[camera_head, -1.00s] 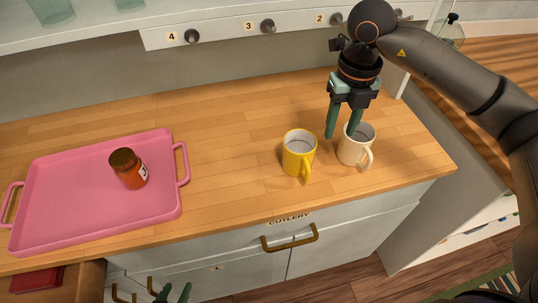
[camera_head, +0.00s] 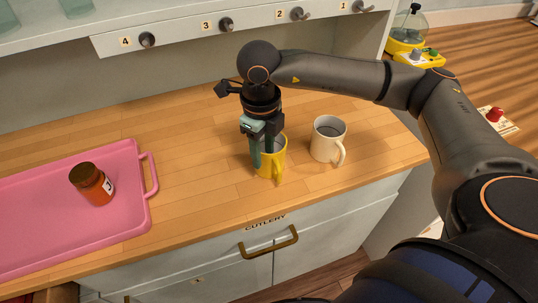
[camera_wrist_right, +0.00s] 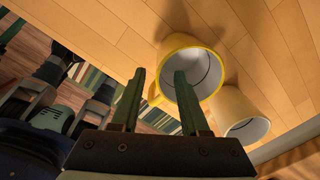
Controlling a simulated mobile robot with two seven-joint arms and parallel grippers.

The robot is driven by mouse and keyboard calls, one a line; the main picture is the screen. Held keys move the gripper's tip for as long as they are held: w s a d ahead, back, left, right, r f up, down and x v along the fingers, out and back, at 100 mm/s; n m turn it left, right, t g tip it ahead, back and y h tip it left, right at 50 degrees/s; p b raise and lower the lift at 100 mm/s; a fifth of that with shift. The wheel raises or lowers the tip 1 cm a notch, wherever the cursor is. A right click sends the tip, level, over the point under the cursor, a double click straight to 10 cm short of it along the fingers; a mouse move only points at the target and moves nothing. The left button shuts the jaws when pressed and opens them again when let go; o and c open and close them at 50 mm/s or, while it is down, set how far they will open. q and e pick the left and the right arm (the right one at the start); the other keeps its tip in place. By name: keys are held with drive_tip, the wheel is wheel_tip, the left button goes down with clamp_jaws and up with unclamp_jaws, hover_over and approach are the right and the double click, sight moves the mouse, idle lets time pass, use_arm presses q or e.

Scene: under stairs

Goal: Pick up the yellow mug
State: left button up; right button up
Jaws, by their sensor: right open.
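The yellow mug (camera_head: 270,163) stands upright on the wooden counter, its handle toward the front edge. In the right wrist view the yellow mug (camera_wrist_right: 186,62) is seen from above with its white inside. My right gripper (camera_head: 262,160) points down at the mug, open. In the head view one finger shows left of the mug and the other is at its rim. In the right wrist view my right gripper (camera_wrist_right: 158,78) has one finger over the mug's opening and the other outside, on the handle side. Nothing is held. My left gripper is not seen in the head view now.
A cream mug (camera_head: 328,140) stands close to the right of the yellow one, and also shows in the right wrist view (camera_wrist_right: 240,112). A pink tray (camera_head: 120,222) with an orange-brown jar (camera_head: 92,185) is at the left. A shelf with numbered hooks (camera_head: 226,24) runs behind.

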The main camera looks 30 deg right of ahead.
sight(262, 175)
drive_tip(key=shift+w+a+f+p, duration=0.1)
drive_tip(key=shift+w+f+p, duration=0.1)
drive_tip(key=shift+f, duration=1.25)
drive_tip(key=shift+w+a+f+p, duration=0.1)
drive_tip(key=shift+f+p, duration=0.1)
drive_tip(key=shift+f, duration=1.25)
clamp_jaws()
drive_tip(key=shift+r, duration=0.1)
